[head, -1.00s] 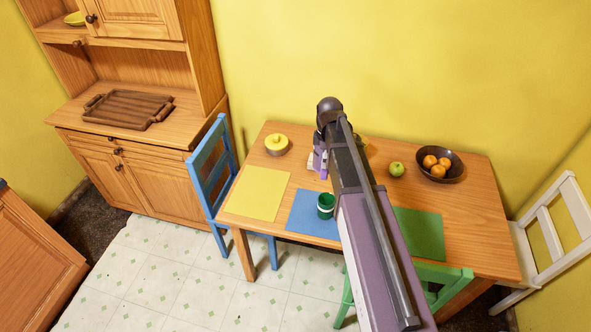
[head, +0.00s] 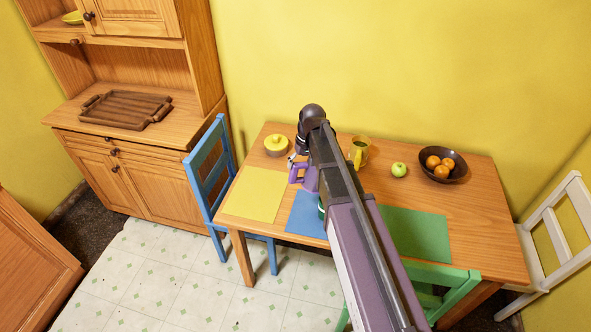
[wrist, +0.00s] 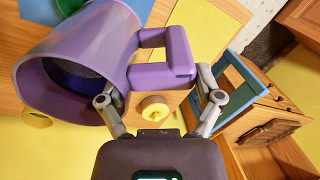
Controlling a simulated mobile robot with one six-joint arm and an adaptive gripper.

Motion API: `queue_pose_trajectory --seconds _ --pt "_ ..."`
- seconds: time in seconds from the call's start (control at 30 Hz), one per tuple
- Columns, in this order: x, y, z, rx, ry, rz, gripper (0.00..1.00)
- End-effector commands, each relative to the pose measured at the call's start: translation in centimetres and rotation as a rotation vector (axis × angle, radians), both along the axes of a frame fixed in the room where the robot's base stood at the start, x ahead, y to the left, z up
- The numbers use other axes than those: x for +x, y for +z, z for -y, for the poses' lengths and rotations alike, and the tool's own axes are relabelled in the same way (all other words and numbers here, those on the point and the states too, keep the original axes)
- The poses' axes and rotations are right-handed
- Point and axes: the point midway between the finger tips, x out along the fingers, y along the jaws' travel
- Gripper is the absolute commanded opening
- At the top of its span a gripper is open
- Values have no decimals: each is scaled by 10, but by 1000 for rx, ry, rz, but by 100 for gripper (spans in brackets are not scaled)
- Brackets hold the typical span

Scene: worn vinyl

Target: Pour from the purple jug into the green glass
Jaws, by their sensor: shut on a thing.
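The purple jug (head: 310,181) is held above the table near the back of the blue mat, partly hidden by my arm in the head view. In the wrist view the jug (wrist: 85,55) fills the upper left, its wide mouth facing lower left and its inside dark. My gripper (wrist: 160,88) is shut on the jug's handle (wrist: 178,58). In the head view my gripper (head: 298,160) is small and partly covered. The green glass (head: 321,206) stands on the blue mat (head: 303,217), mostly hidden behind my arm. The jug appears close behind it; its exact tilt is unclear.
A yellow lidded pot (head: 277,146) stands at the table's back left. A yellow jug (head: 360,150), a green apple (head: 399,169) and a dark bowl (head: 458,171) of oranges stand to the right. A yellow mat (head: 254,194) and a green mat (head: 418,232) lie bare. Chairs surround the table.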

Motion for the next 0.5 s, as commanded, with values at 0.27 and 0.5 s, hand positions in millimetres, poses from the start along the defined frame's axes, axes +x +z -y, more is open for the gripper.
queue_pose_trajectory --seconds 0.27,0.5 --pt "0 -8 -15 28 -216 -4 23" --pt "1 -9 -18 35 -268 -2 23"
